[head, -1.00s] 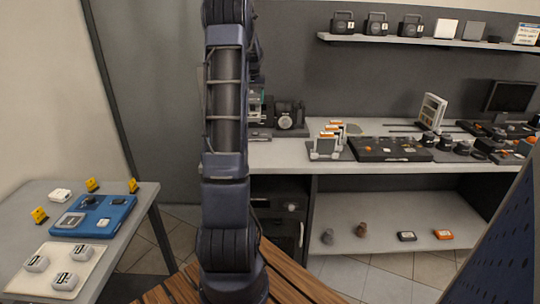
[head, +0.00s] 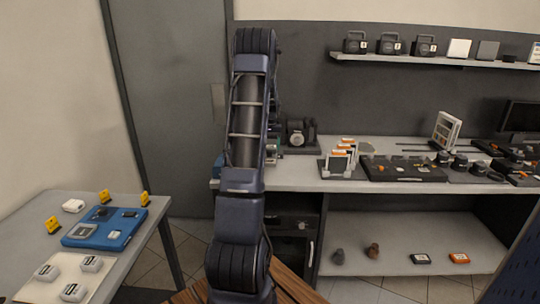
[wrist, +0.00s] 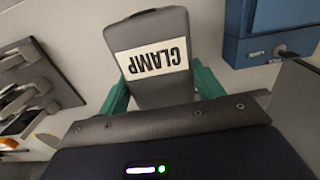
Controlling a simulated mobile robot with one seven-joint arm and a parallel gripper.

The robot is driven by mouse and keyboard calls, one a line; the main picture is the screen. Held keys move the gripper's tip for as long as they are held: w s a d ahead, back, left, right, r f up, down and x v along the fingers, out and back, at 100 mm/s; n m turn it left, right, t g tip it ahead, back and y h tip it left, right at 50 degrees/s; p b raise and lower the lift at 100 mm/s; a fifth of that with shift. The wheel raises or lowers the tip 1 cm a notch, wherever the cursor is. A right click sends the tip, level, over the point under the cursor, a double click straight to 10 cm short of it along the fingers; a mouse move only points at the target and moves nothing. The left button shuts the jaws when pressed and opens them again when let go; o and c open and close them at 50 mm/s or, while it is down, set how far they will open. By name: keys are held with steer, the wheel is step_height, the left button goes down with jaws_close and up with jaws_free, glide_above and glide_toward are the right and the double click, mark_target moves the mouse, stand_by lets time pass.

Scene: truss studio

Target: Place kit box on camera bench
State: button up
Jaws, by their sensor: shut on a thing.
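My gripper (wrist: 162,86) has green fingers on either side of a grey box labelled CLAMP (wrist: 158,28), which I take to be the kit box. It is shut on this box; the label reads upside down in the wrist view. In the head view my arm hides most of the gripper and the box; a bit of green (head: 273,146) shows at the arm's right edge. The camera bench (head: 298,178) is the long pale counter behind my arm. The gripper is over its left part. I cannot tell whether the box touches the top.
A blue box (wrist: 262,50) is close beside the gripper. A camera (head: 297,134), a card rack (head: 340,160) and a black tray (head: 405,170) occupy the bench to the right. A side table (head: 150,215) with a blue tray (head: 105,232) is at left. A wall shelf (head: 420,62) hangs above.

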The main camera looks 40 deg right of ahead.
steer(key=shift+f, duration=2.5)
steer(key=shift+f, duration=0.1)
steer(key=o, duration=1.4)
step_height(320, 180, up, 12)
steer(key=shift+r, duration=0.15)
